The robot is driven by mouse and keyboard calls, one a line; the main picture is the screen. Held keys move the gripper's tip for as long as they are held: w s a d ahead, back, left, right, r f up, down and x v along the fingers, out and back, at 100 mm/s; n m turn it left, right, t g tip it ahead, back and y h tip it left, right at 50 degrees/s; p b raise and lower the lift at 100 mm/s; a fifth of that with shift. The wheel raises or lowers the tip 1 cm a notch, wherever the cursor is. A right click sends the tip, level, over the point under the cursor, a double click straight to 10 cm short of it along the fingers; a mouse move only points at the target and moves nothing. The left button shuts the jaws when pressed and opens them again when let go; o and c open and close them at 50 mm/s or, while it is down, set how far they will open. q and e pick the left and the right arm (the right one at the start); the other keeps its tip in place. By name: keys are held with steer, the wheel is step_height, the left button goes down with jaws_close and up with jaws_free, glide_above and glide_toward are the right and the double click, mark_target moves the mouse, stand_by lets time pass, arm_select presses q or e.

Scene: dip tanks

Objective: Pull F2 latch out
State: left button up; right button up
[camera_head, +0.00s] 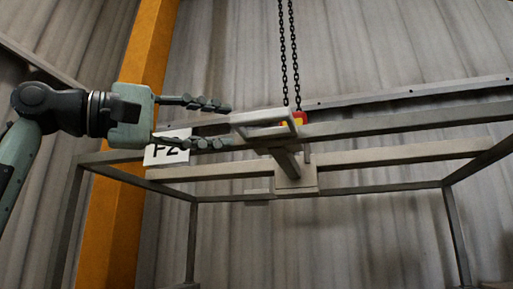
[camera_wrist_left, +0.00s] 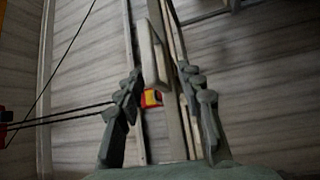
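The F2 latch shows as a pale grey loop-shaped handle (camera_head: 265,123) with a bracket plate (camera_head: 295,178) below it on the frame's rails. My left gripper (camera_head: 229,125) comes in from the left, its two dark fingers spread apart and pointing at the handle's left end. In the left wrist view the handle (camera_wrist_left: 151,55) stands ahead, roughly between the open fingertips (camera_wrist_left: 161,70). I cannot tell whether a finger touches it. The white F2 sign (camera_head: 167,148) is partly hidden behind the lower finger. My right gripper is not in view.
A grey metal frame (camera_head: 390,127) with long rails spans the view. Two dark chains (camera_head: 289,50) hang down to a red and yellow part (camera_head: 299,118) just behind the handle. An orange post (camera_head: 128,190) stands behind my left gripper. A corrugated wall (camera_head: 400,45) is behind.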

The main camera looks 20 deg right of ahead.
mark_target(253, 116)
arm_select(q)
steer(key=shift+s+d+r+m+g, duration=0.3)
steer(key=shift+s+d+r, duration=0.3)
steer(key=shift+s+r, duration=0.2)
steer(key=p+x, duration=0.1)
steer(key=x, duration=0.4)
steer(key=shift+d, duration=0.15)
steer(key=shift+w+d+p, duration=0.25)
steer(key=shift+d+p, duration=0.05)
steer(key=shift+d, duration=0.4)
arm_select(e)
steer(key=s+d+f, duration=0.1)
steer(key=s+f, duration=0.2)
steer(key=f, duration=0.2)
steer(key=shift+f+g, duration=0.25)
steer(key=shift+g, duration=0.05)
arm_select(q)
steer(key=shift+c, duration=0.6)
jaws_close()
